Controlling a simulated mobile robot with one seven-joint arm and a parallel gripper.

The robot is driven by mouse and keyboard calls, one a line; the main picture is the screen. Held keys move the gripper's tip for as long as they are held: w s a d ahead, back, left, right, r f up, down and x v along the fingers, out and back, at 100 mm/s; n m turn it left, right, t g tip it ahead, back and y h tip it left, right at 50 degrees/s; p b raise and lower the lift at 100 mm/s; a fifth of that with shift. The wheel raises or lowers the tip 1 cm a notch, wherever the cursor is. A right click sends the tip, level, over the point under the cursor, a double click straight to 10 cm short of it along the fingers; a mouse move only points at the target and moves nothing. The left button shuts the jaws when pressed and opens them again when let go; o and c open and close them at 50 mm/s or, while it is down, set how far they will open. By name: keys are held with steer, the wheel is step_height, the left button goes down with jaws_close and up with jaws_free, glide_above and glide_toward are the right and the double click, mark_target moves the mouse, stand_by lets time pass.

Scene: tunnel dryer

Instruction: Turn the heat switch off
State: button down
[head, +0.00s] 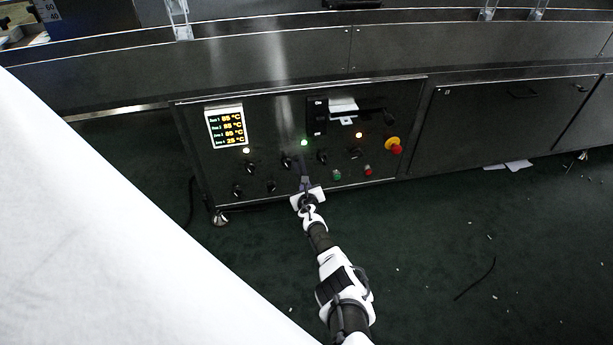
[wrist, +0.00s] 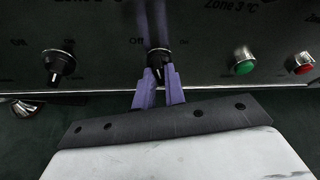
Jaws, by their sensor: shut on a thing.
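The control panel (head: 285,115) stands ahead with several black rotary knobs and small lamps. My gripper (head: 304,183) reaches its lower row, left of the green button. In the wrist view, the purple fingers of my gripper (wrist: 158,85) are closed around the lower part of a black knob (wrist: 159,62). "Off" is printed to its upper left and "On" seems to be at its upper right. The knob's name is not readable, so I cannot tell from lettering that it is the heat switch. My fingers partly hide the knob, and its pointer direction is unclear.
A similar knob (wrist: 62,64) is to the left. A green button (wrist: 243,62) and a red button (wrist: 301,63) are to the right. A red emergency stop (head: 394,146) and a lit temperature display (head: 227,127) are on the panel. Scraps (head: 519,164) lie on the dark floor.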

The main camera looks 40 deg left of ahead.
steer(key=shift+a+r+n+t+h, duration=0.1)
steer(key=shift+a+n+t+h, duration=0.1)
steer(key=shift+n+t, duration=0.45)
steer(key=shift+a+n+t+h, duration=0.1)
steer(key=shift+n+t+h, duration=0.15)
steer(key=shift+n, duration=0.7)
steer(key=shift+w+d, duration=0.1)
steer(key=c, duration=1.6)
jaws_free()
steer(key=shift+o, duration=0.7)
steer(key=shift+w+d, duration=0.15)
steer(key=shift+s+f, duration=0.2)
steer(key=shift+s, duration=0.05)
steer(key=shift+s, duration=0.1)
